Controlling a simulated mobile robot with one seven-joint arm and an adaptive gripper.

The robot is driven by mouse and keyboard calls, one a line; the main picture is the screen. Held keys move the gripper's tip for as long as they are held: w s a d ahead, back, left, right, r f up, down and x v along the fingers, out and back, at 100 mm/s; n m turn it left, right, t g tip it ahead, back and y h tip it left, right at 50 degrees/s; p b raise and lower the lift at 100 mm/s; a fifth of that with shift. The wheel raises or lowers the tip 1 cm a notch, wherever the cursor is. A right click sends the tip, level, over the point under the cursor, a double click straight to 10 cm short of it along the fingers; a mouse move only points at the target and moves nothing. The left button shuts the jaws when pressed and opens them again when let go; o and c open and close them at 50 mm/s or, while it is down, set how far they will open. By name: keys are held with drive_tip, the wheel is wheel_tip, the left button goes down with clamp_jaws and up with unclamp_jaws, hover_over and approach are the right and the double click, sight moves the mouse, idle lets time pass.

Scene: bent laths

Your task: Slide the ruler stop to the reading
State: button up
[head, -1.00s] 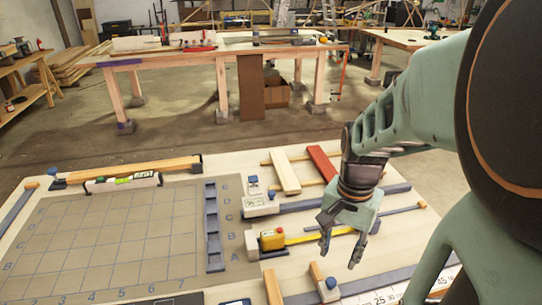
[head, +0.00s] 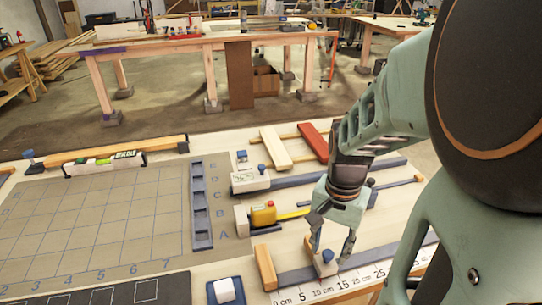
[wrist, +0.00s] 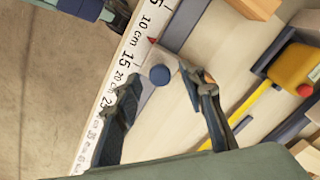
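The white ruler (head: 352,284) lies along the front of the bench, with numbers from 0 cm upward; it also shows in the wrist view (wrist: 108,82). The stop, a wooden block with a round blue knob (head: 327,256), sits on the dark rail (head: 291,279) beside the ruler. In the wrist view, the blue knob (wrist: 160,75) shows near a red pointer (wrist: 152,41), which lies between the 10 cm and 15 labels. My gripper (head: 331,258) is open, with its fingers on either side of the stop. In the wrist view, gaps show between the knob and both fingers.
A wooden end block (head: 265,267) stands at the rail's left end. A yellow tape measure (head: 263,213) lies behind it, its tape extending right. A blue-framed pad (head: 225,291) is at front left. A gridded mat (head: 95,222) covers the left side.

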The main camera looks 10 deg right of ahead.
drive_tip(key=shift+f, duration=0.35)
clamp_jaws()
